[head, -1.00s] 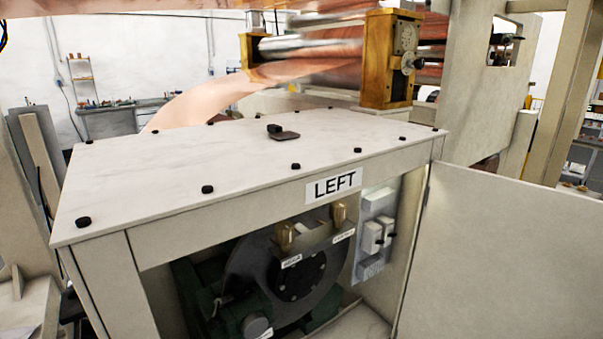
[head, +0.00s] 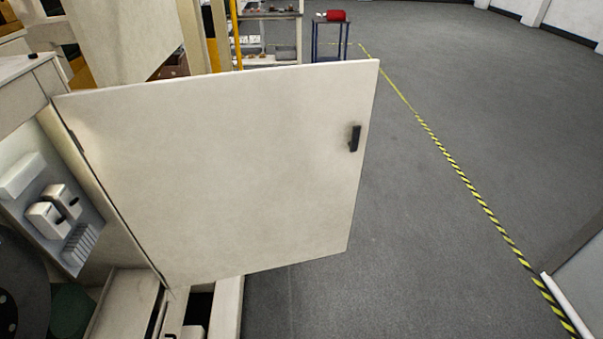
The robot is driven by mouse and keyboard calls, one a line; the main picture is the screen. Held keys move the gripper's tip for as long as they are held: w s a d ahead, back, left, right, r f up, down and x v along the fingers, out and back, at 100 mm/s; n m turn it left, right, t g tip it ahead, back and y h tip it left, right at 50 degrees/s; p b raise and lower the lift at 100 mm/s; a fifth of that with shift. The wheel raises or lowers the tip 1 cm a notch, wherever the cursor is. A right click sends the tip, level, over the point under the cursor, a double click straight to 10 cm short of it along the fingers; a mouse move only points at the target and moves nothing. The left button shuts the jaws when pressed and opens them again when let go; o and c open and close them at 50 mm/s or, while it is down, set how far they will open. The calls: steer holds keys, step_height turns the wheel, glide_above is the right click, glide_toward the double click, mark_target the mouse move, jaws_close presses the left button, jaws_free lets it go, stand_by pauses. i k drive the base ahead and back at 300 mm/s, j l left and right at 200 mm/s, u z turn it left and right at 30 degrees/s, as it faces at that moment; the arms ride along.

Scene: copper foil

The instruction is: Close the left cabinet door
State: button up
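The left cabinet door (head: 225,170) is a flat cream panel. It stands wide open, swung out to the right from its hinge side at the cabinet's right front edge. A small black handle (head: 355,138) sits near the door's free right edge. The cabinet (head: 30,85) is cut off at the left of the head view, and its "LEFT" label is out of view now. Through its opening I see a grey electrical panel (head: 60,215) and part of a dark round wheel (head: 15,285). My gripper is not in view.
Open grey floor (head: 430,220) lies to the right of the door, crossed by a yellow-black striped line (head: 463,177). Behind the door stand shelves (head: 270,35) and a small blue stand (head: 330,38) with a red item on it. A pale panel edge (head: 580,280) shows at lower right.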

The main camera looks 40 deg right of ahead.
mark_target(220, 176)
steer(key=i+l+z, duration=0.15)
steer(key=z, duration=0.35)
steer(key=i+l+z, duration=0.15)
steer(key=z, duration=0.3)
steer(key=i+z, duration=0.2)
steer(key=z, duration=0.3)
steer(key=i, duration=3.8)
steer(key=i+l+u, duration=0.15)
steer(key=i+u, duration=0.35)
steer(key=i+l+u, duration=0.3)
steer(key=u, duration=3.85)
steer(key=l, duration=0.1)
